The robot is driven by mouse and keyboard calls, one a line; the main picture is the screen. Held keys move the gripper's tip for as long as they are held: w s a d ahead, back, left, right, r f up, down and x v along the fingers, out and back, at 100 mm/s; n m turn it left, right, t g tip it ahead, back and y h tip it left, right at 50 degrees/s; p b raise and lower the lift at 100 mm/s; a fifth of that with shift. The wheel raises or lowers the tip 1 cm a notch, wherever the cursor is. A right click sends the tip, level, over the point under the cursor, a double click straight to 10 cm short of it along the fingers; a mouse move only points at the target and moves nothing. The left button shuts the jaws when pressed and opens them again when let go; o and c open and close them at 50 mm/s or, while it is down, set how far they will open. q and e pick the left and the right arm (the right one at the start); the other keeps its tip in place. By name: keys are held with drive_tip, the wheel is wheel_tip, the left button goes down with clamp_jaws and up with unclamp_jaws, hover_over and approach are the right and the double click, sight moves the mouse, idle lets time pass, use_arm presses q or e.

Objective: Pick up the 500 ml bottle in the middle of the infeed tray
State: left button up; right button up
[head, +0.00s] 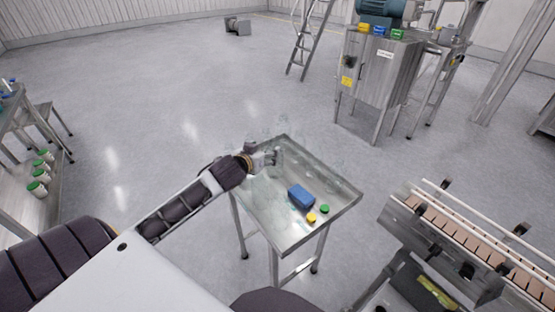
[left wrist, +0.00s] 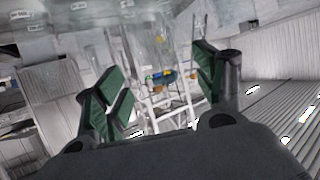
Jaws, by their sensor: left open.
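The infeed tray (head: 262,213) is a shiny metal tray on legs in the middle of the head view. Several clear, faint bottles (head: 291,158) stand towards its far side; their outlines are hard to separate, and I cannot tell which is the middle 500 ml one. My left gripper (head: 268,158) is at the tray's far left part, among or beside these bottles. In the left wrist view its green-padded fingers (left wrist: 158,82) are spread wide. Clear, blurred bottle shapes show beyond and above them; no grip on any is visible. My right gripper is not in view.
A conveyor (head: 480,245) stands at right, a metal machine cabinet (head: 377,75) behind. Shelves with green-capped jars (head: 38,188) are at left. Open floor lies between.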

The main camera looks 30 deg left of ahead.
sight(273, 144)
use_arm(q)
drive_tip(key=shift+w+a+r, duration=0.1)
drive_tip(key=shift+w+r, duration=0.05)
drive_tip(key=shift+w, duration=0.25)
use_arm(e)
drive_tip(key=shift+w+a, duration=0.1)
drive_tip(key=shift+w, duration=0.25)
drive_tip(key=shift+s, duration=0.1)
use_arm(q)
drive_tip(key=shift+x, duration=4.3)
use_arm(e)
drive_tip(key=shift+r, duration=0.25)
use_arm(q)
drive_tip(key=shift+w+p, duration=0.15)
drive_tip(key=shift+p, duration=0.15)
drive_tip(key=shift+r+p+x, duration=0.15)
drive_tip(key=shift+p+x, duration=0.05)
drive_tip(key=shift+x, duration=0.5)
drive_tip(key=shift+r+p+x, duration=0.15)
drive_tip(key=shift+x, duration=1.7)
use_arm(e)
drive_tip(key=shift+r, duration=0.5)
